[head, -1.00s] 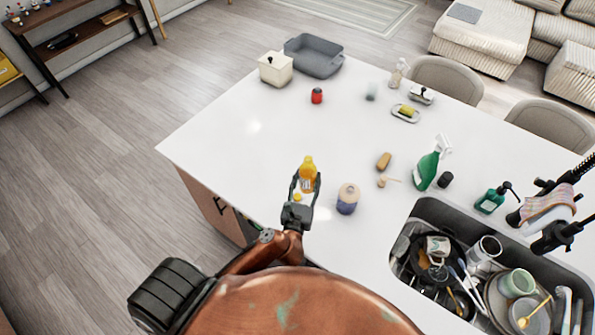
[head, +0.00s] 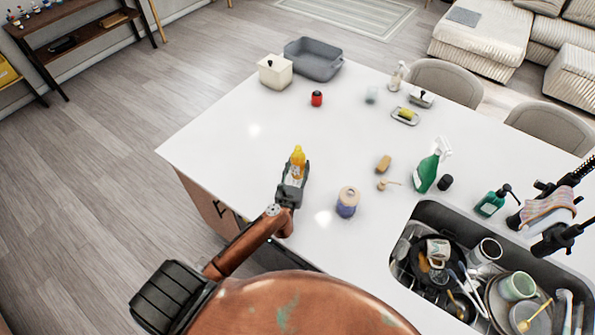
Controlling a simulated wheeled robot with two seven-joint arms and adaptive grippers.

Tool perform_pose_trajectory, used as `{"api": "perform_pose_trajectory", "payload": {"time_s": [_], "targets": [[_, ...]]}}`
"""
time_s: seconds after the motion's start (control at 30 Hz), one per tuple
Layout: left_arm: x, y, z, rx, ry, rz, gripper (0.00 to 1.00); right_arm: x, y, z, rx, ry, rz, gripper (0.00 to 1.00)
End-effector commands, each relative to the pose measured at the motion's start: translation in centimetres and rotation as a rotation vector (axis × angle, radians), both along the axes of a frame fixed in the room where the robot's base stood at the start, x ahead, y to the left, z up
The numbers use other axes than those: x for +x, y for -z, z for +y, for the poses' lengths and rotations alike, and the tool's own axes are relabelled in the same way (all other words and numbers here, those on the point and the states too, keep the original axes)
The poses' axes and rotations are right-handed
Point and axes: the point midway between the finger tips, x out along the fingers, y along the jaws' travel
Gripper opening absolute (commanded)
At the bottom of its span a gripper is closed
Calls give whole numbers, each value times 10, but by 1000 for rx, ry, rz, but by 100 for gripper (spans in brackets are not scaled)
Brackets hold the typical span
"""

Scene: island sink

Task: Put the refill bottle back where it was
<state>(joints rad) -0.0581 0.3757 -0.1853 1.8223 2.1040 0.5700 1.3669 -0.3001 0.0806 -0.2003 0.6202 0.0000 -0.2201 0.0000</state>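A yellow-orange bottle with a white label (head: 297,162), which I take to be the refill bottle, is upright between the fingers of my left gripper (head: 295,172) near the left front part of the white island top. The gripper is shut on it, and the fingers and palm hide its lower part. I cannot tell whether its base touches the counter. My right gripper is not in view.
A purple-and-cream jar (head: 347,202) stands right of my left gripper. A green spray bottle (head: 427,172), brush (head: 384,163) and soap dispenser (head: 492,202) stand farther right. The sink (head: 425,215) is full of dishes. The counter's left middle is clear.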

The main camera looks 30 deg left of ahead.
Motion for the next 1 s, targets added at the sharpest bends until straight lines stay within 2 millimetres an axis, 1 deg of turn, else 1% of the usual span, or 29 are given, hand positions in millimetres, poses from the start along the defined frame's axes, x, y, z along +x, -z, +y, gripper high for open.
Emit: {"api": "perform_pose_trajectory", "payload": {"time_s": [0.1, 0.2, 0.3, 0.63, 0.77, 0.8, 1.0], "targets": [[5, 9, 5, 1, 0, 0, 11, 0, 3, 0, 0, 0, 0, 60], [4, 25, 4, 1, 0, 3, 11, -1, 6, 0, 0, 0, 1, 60], [4, 34, 3, 0, 1, 1, 11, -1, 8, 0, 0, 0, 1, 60], [4, 36, 4, 0, 0, -1, 11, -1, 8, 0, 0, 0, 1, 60], [4, 40, 4, 0, 0, 0, 11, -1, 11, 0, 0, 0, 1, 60], [4, 40, 4, 0, 0, 1, 42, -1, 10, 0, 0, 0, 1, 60], [4, 39, 4, 0, 0, 1, 56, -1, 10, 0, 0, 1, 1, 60]]}}
